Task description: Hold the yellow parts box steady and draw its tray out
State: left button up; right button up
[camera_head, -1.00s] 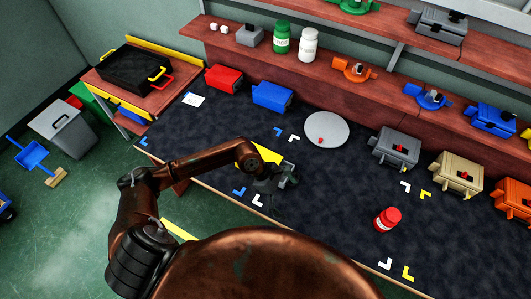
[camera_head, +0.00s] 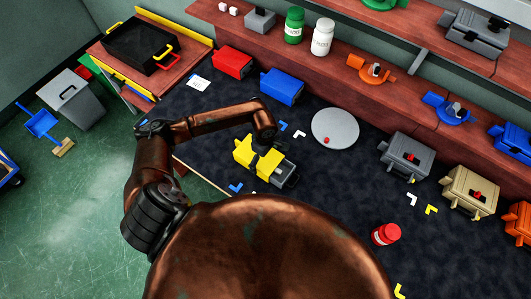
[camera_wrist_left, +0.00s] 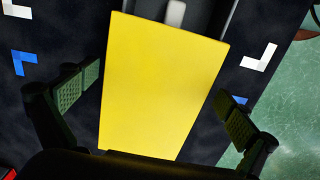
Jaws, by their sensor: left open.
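The yellow parts box (camera_head: 270,164) stands on the dark mat near the table's front edge. Its grey tray (camera_head: 288,177) shows at its right end in the head view. In the left wrist view, the box's flat yellow top (camera_wrist_left: 165,75) fills the middle, with a grey part (camera_wrist_left: 207,15) beyond it. My left gripper (camera_wrist_left: 156,104) is open over the box, one finger out to each side, with gaps between the fingers and the box. In the head view my left wrist hides part of the box. My right gripper is not in view.
White and blue corner marks lie around the box. A grey round plate (camera_head: 335,129) lies to its right, and a red jar (camera_head: 385,234) stands farther right. Red (camera_head: 232,63) and blue (camera_head: 282,87) boxes stand behind. The mat between box and jar is clear.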

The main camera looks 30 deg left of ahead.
pick_arm(q)
jog(key=shift+w+f, duration=0.15)
jog(key=shift+f, duration=0.5)
jog(key=shift+w+f, duration=0.15)
jog(key=shift+f, duration=0.45)
jog(key=shift+s+f, duration=0.25)
jog(key=shift+f, duration=0.05)
jog(key=shift+w+f, duration=0.1)
jog(key=shift+w, duration=0.05)
jog(key=c, duration=1.3)
jog(key=o, duration=0.8)
jog(key=c, duration=0.9)
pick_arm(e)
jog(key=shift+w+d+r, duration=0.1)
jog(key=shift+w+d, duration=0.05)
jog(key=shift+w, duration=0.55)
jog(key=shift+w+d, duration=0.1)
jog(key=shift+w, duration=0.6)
pick_arm(q)
jog(key=shift+c, duration=0.2)
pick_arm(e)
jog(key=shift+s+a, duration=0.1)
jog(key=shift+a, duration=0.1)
